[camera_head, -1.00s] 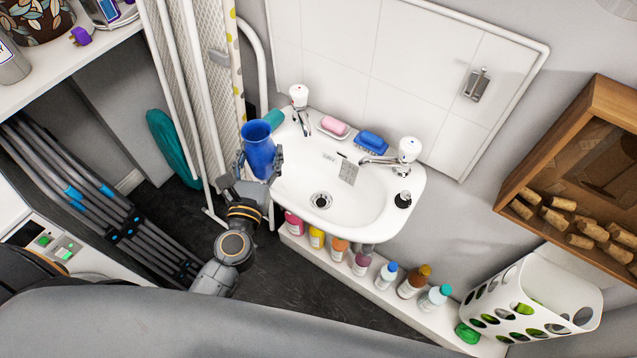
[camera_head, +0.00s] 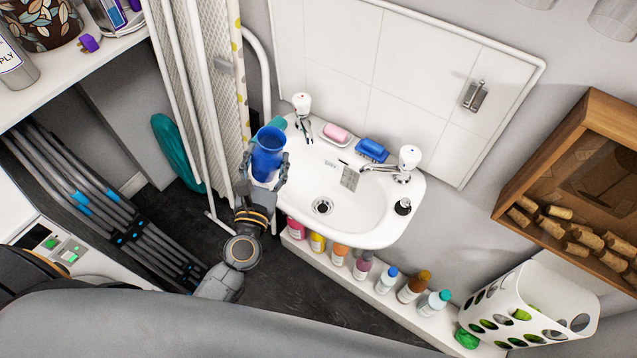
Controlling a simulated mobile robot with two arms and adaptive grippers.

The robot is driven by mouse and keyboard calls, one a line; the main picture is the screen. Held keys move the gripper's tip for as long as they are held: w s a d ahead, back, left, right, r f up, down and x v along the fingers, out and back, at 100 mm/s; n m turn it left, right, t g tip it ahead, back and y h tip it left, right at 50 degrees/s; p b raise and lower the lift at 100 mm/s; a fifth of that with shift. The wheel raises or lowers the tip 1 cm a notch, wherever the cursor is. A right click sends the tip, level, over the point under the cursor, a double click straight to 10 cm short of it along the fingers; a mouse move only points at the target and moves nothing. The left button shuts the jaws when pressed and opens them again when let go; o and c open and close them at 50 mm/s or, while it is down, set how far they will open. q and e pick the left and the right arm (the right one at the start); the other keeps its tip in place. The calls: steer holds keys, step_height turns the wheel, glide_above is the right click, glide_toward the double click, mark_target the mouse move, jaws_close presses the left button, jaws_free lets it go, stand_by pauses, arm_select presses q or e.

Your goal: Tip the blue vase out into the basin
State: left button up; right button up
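The blue vase (camera_head: 267,158) is held at the left end of the white basin (camera_head: 335,228), partly in front of its rim. Its open mouth faces up, with the vase close to upright. My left gripper (camera_head: 264,170) is shut around the vase, one finger on each side. Its arm comes up from the lower left. What is inside the vase cannot be made out. The basin's drain (camera_head: 322,206) shows, and the visible bowl looks empty. My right gripper is not in view.
Taps stand at the basin's left back (camera_head: 302,108) and right back (camera_head: 407,160). A pink soap (camera_head: 336,133) and a blue brush (camera_head: 371,150) lie on the back rim. Several bottles (camera_head: 387,278) line a ledge below. A folded ironing board (camera_head: 207,90) stands close left.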

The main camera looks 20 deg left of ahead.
arm_select(q)
steer(key=shift+d+r+m+p, duration=0.2)
steer(key=shift+r+m+p, duration=0.15)
steer(key=shift+m, duration=0.15)
steer(key=shift+d+f+m, duration=0.2)
steer(key=shift+f+m, duration=0.1)
steer(key=shift+m, duration=0.2)
steer(key=shift+w+d+f+m, duration=0.1)
steer(key=shift+d+f+m, duration=0.15)
steer(key=shift+m, duration=0.35)
steer(key=shift+d+f+m, duration=0.1)
steer(key=shift+d+m, duration=0.25)
steer(key=shift+m, duration=0.25)
steer(key=shift+r+m+p, duration=0.65)
steer(key=shift+m+p, duration=0.35)
steer(key=shift+p, duration=0.05)
steer(key=shift+f, duration=0.25)
steer(key=shift+m, duration=0.3)
steer(key=shift+a+f+m+t+h, duration=0.15)
steer(key=shift+f+m, duration=0.05)
steer(key=shift+m, duration=0.5)
steer(key=shift+a+f+m+t+h, duration=0.1)
steer(key=shift+f+m+t+h, duration=0.05)
steer(key=shift+m, duration=0.55)
steer(key=shift+f+m+b, duration=0.3)
steer(key=shift+f+m, duration=0.6)
